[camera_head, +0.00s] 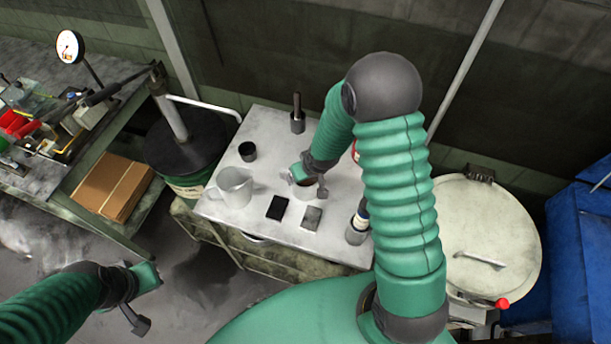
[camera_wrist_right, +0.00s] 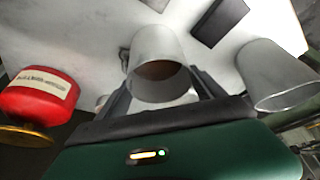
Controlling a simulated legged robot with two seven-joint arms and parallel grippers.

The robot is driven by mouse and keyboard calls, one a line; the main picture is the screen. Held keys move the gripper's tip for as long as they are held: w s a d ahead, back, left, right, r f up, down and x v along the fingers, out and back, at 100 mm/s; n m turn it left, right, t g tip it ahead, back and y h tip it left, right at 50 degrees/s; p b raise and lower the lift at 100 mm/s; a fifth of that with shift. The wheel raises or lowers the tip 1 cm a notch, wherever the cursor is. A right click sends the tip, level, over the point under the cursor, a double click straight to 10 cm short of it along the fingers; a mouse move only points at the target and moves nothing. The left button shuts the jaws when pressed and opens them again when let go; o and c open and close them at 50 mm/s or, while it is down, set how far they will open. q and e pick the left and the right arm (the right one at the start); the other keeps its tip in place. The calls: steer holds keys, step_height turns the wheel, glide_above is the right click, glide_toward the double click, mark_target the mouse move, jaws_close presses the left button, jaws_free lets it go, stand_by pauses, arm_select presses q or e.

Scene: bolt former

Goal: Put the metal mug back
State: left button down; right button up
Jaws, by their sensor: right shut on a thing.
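The metal mug (camera_wrist_right: 158,50) is a grey cylinder with a brownish inside. It sits between the two fingers of my right gripper (camera_wrist_right: 160,95) in the right wrist view. In the head view the mug (camera_head: 304,190) is partly hidden by my right gripper (camera_head: 308,179), over the right part of the white table (camera_head: 212,211). I cannot tell whether its base touches the table. My left gripper (camera_head: 141,298) is open and empty at the lower left, away from the table.
On the table are a pale pitcher (camera_head: 235,187), a black cup (camera_head: 247,151), a black block (camera_head: 277,208), a grey block (camera_head: 312,217), an upright metal tool (camera_head: 297,115) and a bottle (camera_head: 357,229). A red can (camera_wrist_right: 39,96) is left of the mug in the wrist view.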

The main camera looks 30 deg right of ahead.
steer(key=shift+a+f, duration=0.1)
steer(key=shift+a, duration=0.05)
steer(key=o, duration=1.8)
steer(key=shift+o, duration=1.2)
